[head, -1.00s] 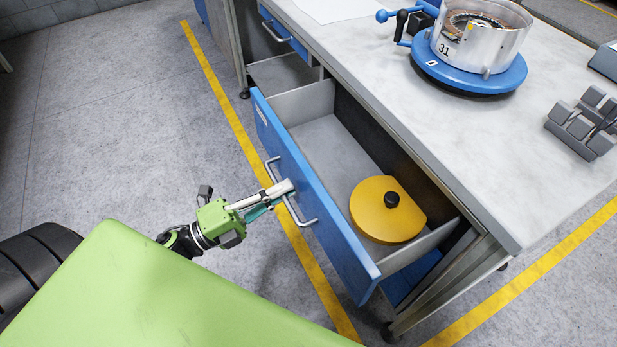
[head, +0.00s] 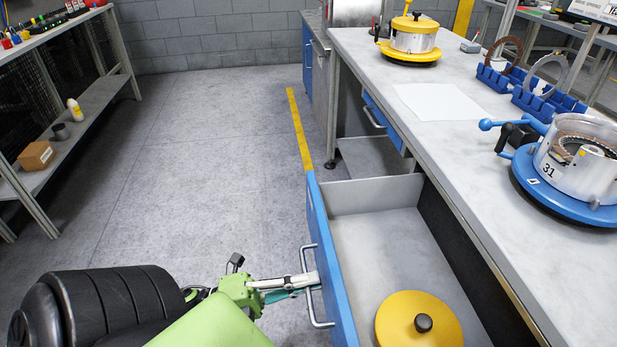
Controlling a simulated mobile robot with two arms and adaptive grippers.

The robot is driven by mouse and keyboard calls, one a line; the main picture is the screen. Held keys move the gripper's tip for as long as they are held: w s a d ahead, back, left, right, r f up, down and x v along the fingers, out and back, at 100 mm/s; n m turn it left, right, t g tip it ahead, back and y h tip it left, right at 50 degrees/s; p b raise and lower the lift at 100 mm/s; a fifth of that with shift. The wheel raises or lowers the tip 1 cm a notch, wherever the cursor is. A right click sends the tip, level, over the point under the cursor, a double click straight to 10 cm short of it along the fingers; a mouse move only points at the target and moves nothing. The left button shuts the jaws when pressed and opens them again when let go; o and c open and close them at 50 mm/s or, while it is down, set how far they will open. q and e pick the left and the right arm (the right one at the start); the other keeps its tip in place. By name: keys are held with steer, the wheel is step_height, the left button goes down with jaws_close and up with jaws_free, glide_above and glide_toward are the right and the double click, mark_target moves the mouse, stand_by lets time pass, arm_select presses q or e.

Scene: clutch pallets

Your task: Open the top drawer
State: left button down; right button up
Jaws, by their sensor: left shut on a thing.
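The top drawer (head: 375,240) of the workbench stands pulled out, with its blue front facing left. Its metal handle (head: 309,262) is a bent bar on that front. My left gripper (head: 309,281) is shut on the handle. Inside the drawer lies a round yellow lid (head: 395,318) with a black knob, partly cut off by the lower picture edge. My right gripper is not in view.
The workbench top (head: 405,65) carries a blue clutch pallet (head: 545,185), a yellow one (head: 408,55), a white sheet (head: 440,101) and blue racks (head: 530,100). Shelving (head: 75,135) stands at the left. The grey floor (head: 210,170) between is clear.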

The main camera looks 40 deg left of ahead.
arm_select(q)
steer(key=c, duration=2.2)
jaws_free()
steer(key=v, duration=1.2)
